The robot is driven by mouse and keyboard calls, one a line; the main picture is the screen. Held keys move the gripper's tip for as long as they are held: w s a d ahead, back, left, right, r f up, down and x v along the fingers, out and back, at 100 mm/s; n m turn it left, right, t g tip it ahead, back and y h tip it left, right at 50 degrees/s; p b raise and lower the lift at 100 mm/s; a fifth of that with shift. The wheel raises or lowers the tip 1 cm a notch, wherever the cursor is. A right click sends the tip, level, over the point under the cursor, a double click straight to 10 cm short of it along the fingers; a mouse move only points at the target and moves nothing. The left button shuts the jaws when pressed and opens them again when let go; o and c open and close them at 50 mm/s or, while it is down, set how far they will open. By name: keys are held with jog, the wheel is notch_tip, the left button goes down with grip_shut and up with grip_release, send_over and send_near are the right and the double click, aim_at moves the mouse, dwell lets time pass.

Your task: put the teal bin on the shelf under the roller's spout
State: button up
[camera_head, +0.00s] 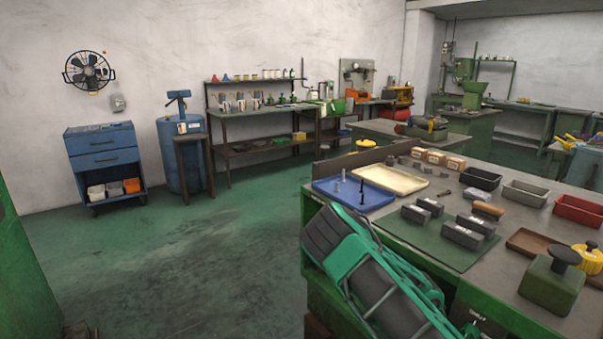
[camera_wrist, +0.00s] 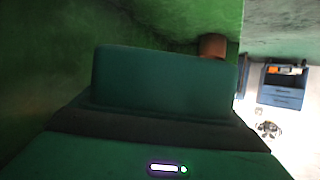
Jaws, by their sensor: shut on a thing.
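A dark teal, block-like form, which I take to be the teal bin (camera_wrist: 165,78), fills the middle of the wrist view. It lies right against the front of my gripper (camera_wrist: 160,122), which is shut on it. The fingertips and the bin's inside are hidden. In the head view, my teal and dark grey arm reaches over the near bench corner; the gripper and bin cannot be made out there. I cannot pick out the roller's spout or the shelf under it for certain in either view.
The near green bench (camera_head: 413,248) holds a blue tray (camera_head: 325,188), a cream tray, small bins and several blocks. A green surface (camera_head: 22,285) edges the left. A blue cabinet (camera_head: 103,160) also shows in the wrist view (camera_wrist: 281,96). The green floor between is clear.

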jog(key=shift+s+d+r, duration=0.1)
jog(key=shift+s+r, duration=0.2)
jog(key=shift+s, duration=0.05)
jog(key=s+a+r, duration=0.1)
jog(key=s+r, duration=0.5)
jog(key=r, duration=0.1)
jog(key=shift+a, duration=0.35)
jog(key=shift+s+a, duration=0.1)
